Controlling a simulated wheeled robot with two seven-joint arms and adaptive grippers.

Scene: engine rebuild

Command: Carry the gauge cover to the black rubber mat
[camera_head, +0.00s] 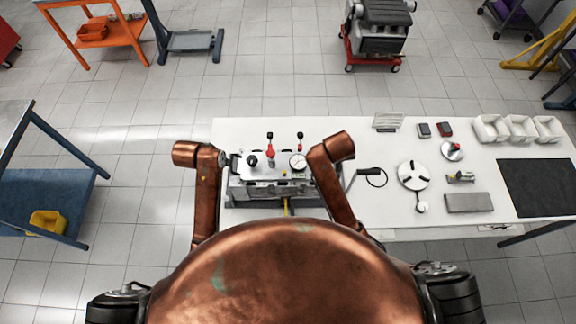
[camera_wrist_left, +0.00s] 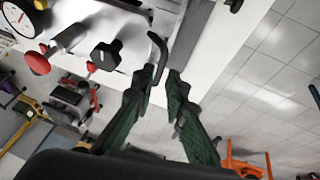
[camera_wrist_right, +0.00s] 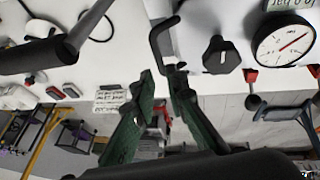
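The gauge cover (camera_head: 270,186) is a grey block near the table's left end. It carries a round dial gauge (camera_head: 298,161) plus red and black knobs. In the left wrist view, its black bent handle (camera_wrist_left: 158,48) reaches the fingertips of my open left gripper (camera_wrist_left: 163,75). In the right wrist view, another black bent handle (camera_wrist_right: 155,42) reaches the fingertips of my open right gripper (camera_wrist_right: 160,72). I cannot tell whether the fingers touch the handles. My arms hide both grippers in the head view. The black rubber mat (camera_head: 538,187) lies flat and empty at the table's right end.
On the white table (camera_head: 330,130), between cover and mat, lie a black-handled tool (camera_head: 368,172), a round white disc (camera_head: 414,175), a grey block (camera_head: 468,202) and small parts. White bins (camera_head: 491,128) stand behind. The table's front edge is near my body.

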